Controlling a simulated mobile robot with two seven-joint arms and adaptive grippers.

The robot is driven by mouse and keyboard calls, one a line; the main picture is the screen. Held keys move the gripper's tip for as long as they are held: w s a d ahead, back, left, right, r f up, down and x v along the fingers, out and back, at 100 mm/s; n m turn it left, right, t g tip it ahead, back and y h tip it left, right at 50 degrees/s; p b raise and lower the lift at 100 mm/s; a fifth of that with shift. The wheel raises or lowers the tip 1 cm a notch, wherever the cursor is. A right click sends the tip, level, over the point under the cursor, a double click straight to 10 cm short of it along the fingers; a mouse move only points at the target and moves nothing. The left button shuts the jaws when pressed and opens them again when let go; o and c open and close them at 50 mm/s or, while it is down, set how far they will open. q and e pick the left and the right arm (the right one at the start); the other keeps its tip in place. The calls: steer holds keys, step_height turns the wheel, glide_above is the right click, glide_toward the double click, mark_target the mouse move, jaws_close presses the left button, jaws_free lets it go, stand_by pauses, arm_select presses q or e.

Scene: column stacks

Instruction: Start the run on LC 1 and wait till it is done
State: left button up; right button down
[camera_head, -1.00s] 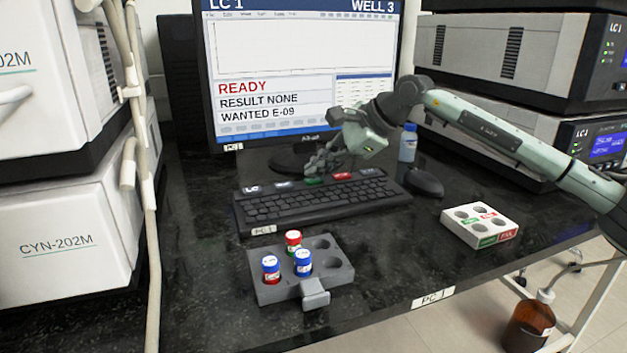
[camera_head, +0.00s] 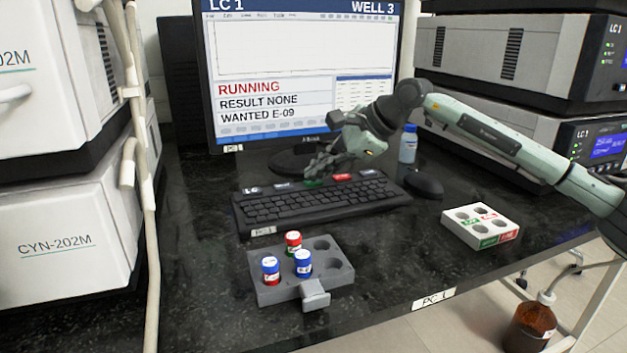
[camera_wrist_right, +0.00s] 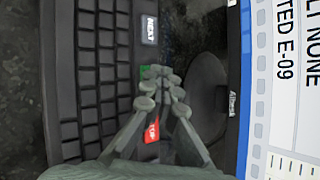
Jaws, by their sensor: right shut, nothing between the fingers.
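The LC 1 monitor (camera_head: 270,50) stands at the back and reads "RUNNING", "RESULT NONE", "WANTED E-09", with "WELL 3" at the top right. The keyboard (camera_head: 320,206) lies in front of it, with coloured keys along its back edge: a green key (camera_head: 314,183), a red key (camera_head: 342,177) and a "NEXT" key (camera_wrist_right: 149,30). My right gripper (camera_head: 316,170) is shut and empty, just above the green key. In the right wrist view its fingertips (camera_wrist_right: 160,82) are together and partly hide the green and red keys. My left gripper is not in view.
A grey rack (camera_head: 335,270) with three capped vials stands in front of the keyboard. A white tray (camera_head: 480,240) is at the right, and a mouse (camera_head: 424,184) lies beside the keyboard. LC units (camera_head: 590,140) stand at the right.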

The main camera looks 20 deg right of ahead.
mark_target(317, 182)
steer(key=shift+r+p, duration=0.3)
steer(key=shift+r, duration=0.4)
steer(key=shift+r+p, duration=1.6)
steer(key=shift+r, duration=0.9)
